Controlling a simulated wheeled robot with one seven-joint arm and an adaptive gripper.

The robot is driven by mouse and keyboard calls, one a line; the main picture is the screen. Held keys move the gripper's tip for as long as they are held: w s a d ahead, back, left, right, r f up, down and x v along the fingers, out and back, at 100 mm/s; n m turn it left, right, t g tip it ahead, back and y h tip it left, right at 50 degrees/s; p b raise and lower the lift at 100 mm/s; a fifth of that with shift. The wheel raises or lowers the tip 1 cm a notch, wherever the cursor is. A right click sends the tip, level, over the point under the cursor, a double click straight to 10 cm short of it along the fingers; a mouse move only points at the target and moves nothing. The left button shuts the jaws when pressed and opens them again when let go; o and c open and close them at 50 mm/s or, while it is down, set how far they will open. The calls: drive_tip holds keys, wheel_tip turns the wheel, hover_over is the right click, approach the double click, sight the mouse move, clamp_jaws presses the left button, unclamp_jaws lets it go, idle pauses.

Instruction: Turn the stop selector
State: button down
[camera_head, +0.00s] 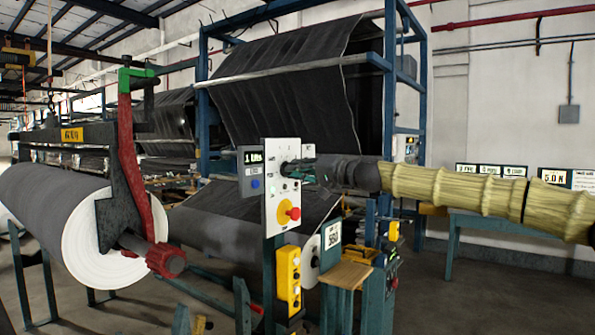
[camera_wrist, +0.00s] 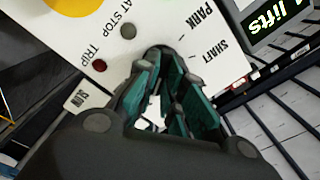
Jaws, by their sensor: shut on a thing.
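The white control panel (camera_head: 272,222) stands upright on a dark green post near the middle of the head view. The stop selector (camera_head: 284,168) is a small dark knob on its upper part, mostly hidden. My gripper (camera_head: 300,172) reaches in from the right, its teal fingers at the panel face. In the wrist view my gripper (camera_wrist: 155,75) is shut on the selector, whose dark top (camera_wrist: 157,52) shows between the fingertips. Printed words PARK, SHAFT, TRIP and AT STOP surround it. The knob's pointing direction is hidden.
A red button (camera_head: 293,213) on a yellow disc sits below the selector. A small display (camera_head: 251,160) adjoins the panel's left side. A yellow button box (camera_head: 288,275) hangs below. A large grey roll (camera_head: 50,215) with a red lever (camera_head: 130,150) stands at left.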

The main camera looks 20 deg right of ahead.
drive_tip(key=c, duration=1.5)
unclamp_jaws()
drive_tip(key=shift+d, duration=0.15)
drive_tip(key=v, duration=1.2)
drive_tip(key=shift+d, duration=0.1)
drive_tip(key=shift+f, duration=0.1)
